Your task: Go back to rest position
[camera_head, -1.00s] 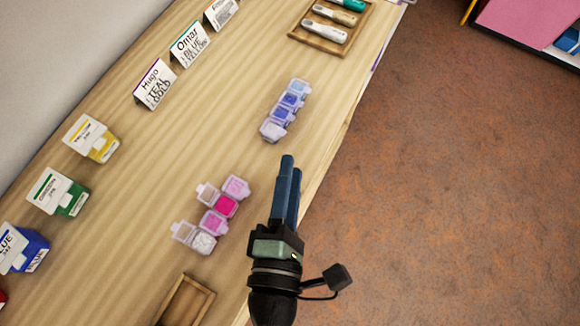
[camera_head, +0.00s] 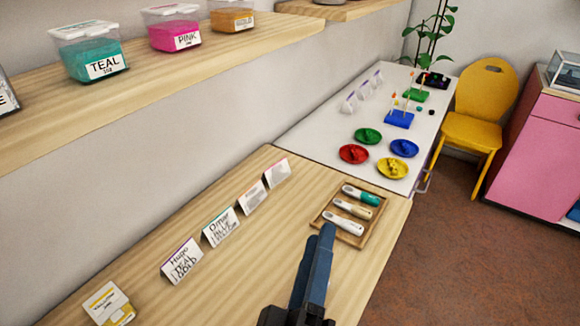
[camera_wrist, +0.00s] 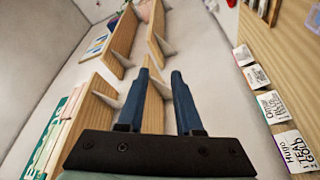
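My gripper (camera_head: 326,236) shows at the lower middle of the head view, with its blue fingers pointing up the picture, over the front edge side of the wooden table (camera_head: 235,285). In the wrist view my gripper (camera_wrist: 160,75) has its two fingers apart with nothing between them. It is open and empty. The wrist view looks toward the wall and shelves, with the name cards at its right edge.
Folded name cards (camera_head: 182,261) stand along the wall. A shelf (camera_head: 215,56) holds tubs above. A white table (camera_head: 318,140) with coloured plates and a yellow chair (camera_head: 470,131) stand beyond.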

